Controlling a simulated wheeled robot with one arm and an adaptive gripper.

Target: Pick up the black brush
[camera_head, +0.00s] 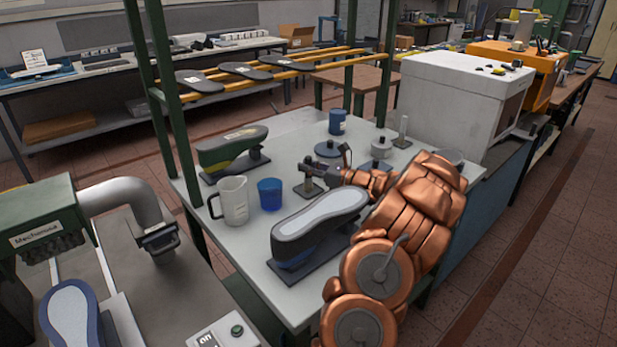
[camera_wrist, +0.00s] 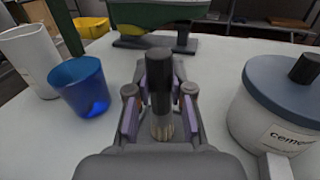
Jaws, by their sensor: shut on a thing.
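The black brush (camera_wrist: 159,72) stands upright between the fingers of my gripper (camera_wrist: 158,100) in the wrist view, with its pale bristles (camera_wrist: 162,127) pointing down. My gripper is shut on it, a finger on each side of the brush. In the head view my gripper (camera_head: 322,176) is low over the table, right of the blue cup. The brush is small there and hard to make out. I cannot tell whether its bristles touch the table.
A blue cup (camera_wrist: 80,86) and a white jug (camera_head: 234,201) stand left of the gripper. A lidded cement pot (camera_wrist: 275,120) is close on the right. A green shoe last (camera_head: 230,149) stands behind, and a grey-soled last (camera_head: 318,222) in front.

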